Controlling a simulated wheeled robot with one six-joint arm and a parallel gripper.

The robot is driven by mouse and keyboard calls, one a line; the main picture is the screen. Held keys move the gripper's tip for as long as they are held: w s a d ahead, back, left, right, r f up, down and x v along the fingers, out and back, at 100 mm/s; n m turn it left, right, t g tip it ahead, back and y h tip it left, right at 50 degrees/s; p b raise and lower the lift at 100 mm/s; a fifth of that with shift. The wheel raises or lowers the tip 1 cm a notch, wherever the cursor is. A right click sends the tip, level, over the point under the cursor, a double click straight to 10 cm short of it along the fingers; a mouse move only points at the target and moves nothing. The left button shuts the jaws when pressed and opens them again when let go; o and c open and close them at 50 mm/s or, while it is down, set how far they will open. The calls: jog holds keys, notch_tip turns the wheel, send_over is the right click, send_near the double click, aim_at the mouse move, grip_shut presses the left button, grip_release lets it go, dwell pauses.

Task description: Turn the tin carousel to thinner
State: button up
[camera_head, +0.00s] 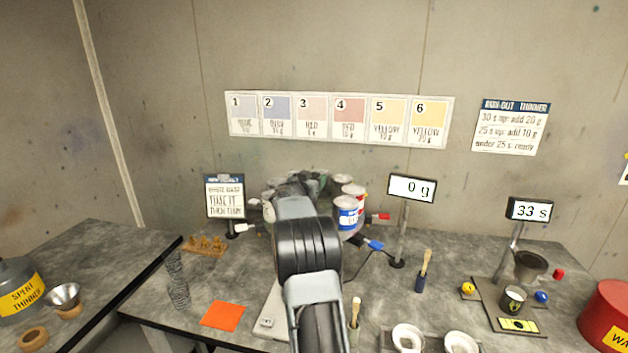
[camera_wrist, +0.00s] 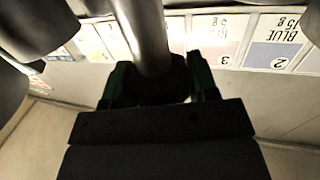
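The tin carousel (camera_head: 350,234) stands at the back middle of the bench, mostly hidden behind my arm. A blue-labelled tin (camera_head: 347,214) and a red-labelled tin (camera_head: 354,192) show on its right side, with other pale lids behind. White (camera_head: 244,228), red (camera_head: 380,217) and blue (camera_head: 375,245) ended parts stick out around it. I cannot make out a thinner label on it. My gripper (camera_head: 305,182) is at the carousel, among the tins. In the wrist view its dark green fingers (camera_wrist: 158,85) flank a grey metal cylinder (camera_wrist: 143,35); whether they grip it is unclear.
A scale display reading 0 g (camera_head: 412,189) stands right of the carousel, and a 33 s display (camera_head: 529,209) farther right. A clipboard sign (camera_head: 225,197) stands at left. A brush (camera_head: 423,270), cup (camera_head: 512,299) and white bowls (camera_head: 408,337) occupy the right front.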

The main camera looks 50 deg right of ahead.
jog(key=c, duration=0.8)
jog(key=shift+f+b, duration=0.15)
jog(key=shift+b, duration=0.3)
